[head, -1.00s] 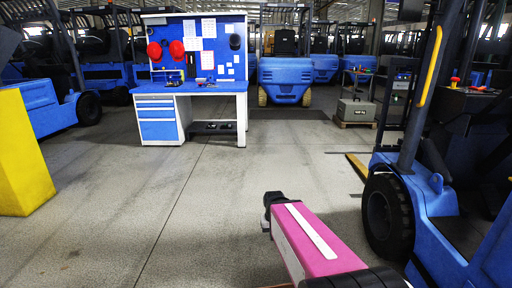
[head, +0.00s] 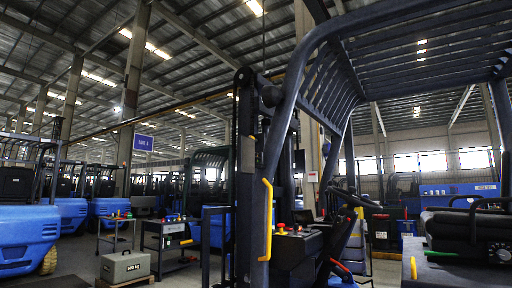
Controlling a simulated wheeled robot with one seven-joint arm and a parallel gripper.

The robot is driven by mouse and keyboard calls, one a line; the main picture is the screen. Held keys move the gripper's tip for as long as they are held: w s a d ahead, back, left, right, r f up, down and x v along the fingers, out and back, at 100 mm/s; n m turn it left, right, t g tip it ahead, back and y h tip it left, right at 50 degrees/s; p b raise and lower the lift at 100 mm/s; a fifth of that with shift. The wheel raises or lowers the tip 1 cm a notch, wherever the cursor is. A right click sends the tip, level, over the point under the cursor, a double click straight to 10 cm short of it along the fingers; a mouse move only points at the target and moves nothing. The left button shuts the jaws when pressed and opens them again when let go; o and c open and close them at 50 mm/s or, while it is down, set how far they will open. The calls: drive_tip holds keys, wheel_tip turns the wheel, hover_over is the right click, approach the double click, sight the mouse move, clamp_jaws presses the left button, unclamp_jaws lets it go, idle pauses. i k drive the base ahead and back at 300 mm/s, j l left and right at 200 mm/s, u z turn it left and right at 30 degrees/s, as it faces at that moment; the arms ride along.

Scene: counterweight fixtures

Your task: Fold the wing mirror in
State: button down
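A blue-grey forklift (head: 288,110) with a slatted overhead guard stands close in front, filling the middle and right of the head view. A small dark rounded part (head: 271,96) sticks out by its front post, high up. It may be the wing mirror, but I cannot tell for sure, nor whether it is folded. My gripper is not in view.
A yellow grab handle (head: 267,220) runs down the forklift's front post. Blue forklifts (head: 28,238) line the left. A blue sign (head: 143,142) hangs behind.

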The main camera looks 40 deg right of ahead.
sight(245, 162)
drive_tip(key=i+j+z, duration=0.65)
drive_tip(key=j+z, duration=0.15)
drive_tip(key=i+j+z, duration=0.25)
drive_tip(key=j, duration=0.15)
drive_tip(key=j+z, duration=0.25)
drive_tip(key=i+j, duration=0.05)
drive_tip(key=j, duration=0.1)
